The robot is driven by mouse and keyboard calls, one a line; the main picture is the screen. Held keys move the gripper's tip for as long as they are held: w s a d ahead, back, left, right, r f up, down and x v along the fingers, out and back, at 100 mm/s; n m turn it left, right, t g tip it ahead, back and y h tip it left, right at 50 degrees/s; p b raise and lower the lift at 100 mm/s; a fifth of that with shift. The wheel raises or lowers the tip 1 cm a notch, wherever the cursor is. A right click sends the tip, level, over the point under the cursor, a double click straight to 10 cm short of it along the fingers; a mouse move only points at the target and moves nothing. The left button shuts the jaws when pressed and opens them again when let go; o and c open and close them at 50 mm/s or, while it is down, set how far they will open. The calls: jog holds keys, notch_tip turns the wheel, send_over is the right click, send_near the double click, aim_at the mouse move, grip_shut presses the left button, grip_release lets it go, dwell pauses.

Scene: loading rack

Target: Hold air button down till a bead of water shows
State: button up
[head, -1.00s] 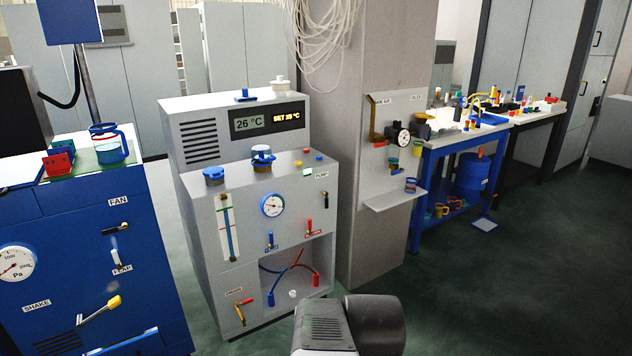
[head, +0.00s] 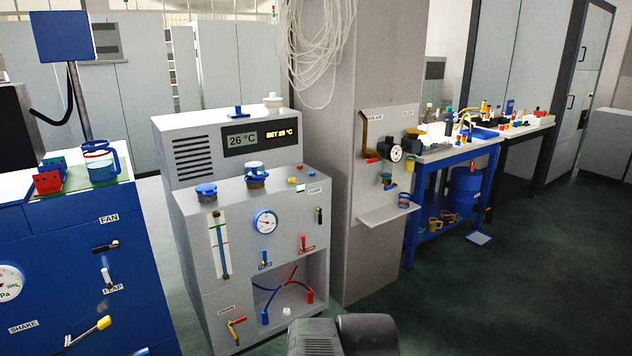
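The air panel (head: 366,195) is fixed to the grey column in the head view, with small, partly legible labels at its top. It carries a bronze-coloured pipe (head: 364,135), a red-handled lever (head: 373,160), a round dial gauge (head: 396,154) and small fittings (head: 387,181) below. A small light shelf (head: 385,215) sticks out under them with a blue and red cup (head: 404,200) on it. I cannot make out a button or any bead of water at this size. My gripper is not in view; only a dark part of my arm shows at the bottom edge.
A grey chiller (head: 193,254) with a 26 °C display stands left of the column. A blue machine (head: 60,260) with levers is at far left. A blue workbench (head: 413,215) stands right of the column.

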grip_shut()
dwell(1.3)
